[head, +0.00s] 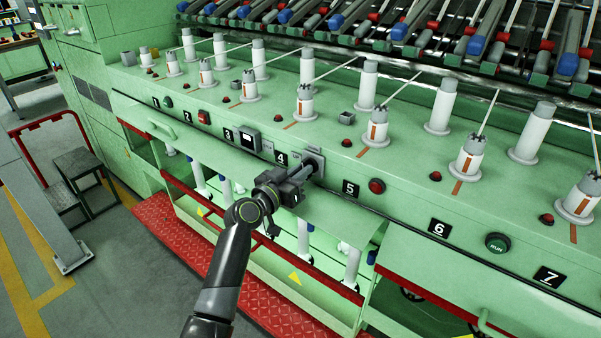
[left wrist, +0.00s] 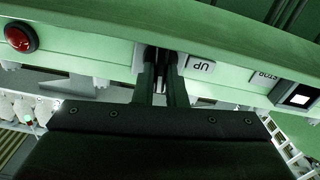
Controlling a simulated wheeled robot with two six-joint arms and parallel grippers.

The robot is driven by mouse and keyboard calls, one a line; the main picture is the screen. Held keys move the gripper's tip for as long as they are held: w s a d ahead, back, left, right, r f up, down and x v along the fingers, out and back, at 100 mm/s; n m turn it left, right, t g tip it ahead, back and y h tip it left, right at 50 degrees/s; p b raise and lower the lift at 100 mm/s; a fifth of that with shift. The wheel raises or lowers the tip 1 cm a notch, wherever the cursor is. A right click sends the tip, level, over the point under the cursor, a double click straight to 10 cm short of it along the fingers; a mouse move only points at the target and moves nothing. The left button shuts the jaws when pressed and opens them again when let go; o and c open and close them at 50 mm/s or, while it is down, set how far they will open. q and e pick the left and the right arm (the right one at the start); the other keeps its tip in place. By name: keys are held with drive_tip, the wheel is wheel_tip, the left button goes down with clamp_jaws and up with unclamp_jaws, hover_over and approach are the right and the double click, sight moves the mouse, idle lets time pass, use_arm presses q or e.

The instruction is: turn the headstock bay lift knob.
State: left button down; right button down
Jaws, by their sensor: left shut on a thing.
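The lift knob's grey plate (head: 315,158) is on the front rail of the green machine, between the number plates 4 and 5. My left gripper (head: 303,174) reaches up to it from below, its fingers at the plate. In the left wrist view my left gripper (left wrist: 161,72) is shut on the dark knob (left wrist: 161,54), which is mostly hidden between the fingers. How far the knob is turned cannot be told. My right gripper is not in view.
A red button (head: 377,186) lies right of the knob by plate 5. A switch box (head: 249,139) is left of it. A green RUN button (head: 497,243) is farther right.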

use_arm(q)
drive_tip(key=shift+n, duration=1.2)
drive_tip(key=shift+w+a+n, duration=0.1)
drive_tip(key=shift+n, duration=1.3)
drive_tip(key=c, duration=1.5)
unclamp_jaws()
drive_tip(key=b+v, duration=0.1)
drive_tip(key=v, duration=1.6)
drive_tip(key=shift+s+a+b, duration=0.1)
drive_tip(key=shift+s+b, duration=0.1)
drive_tip(key=shift+b, duration=0.15)
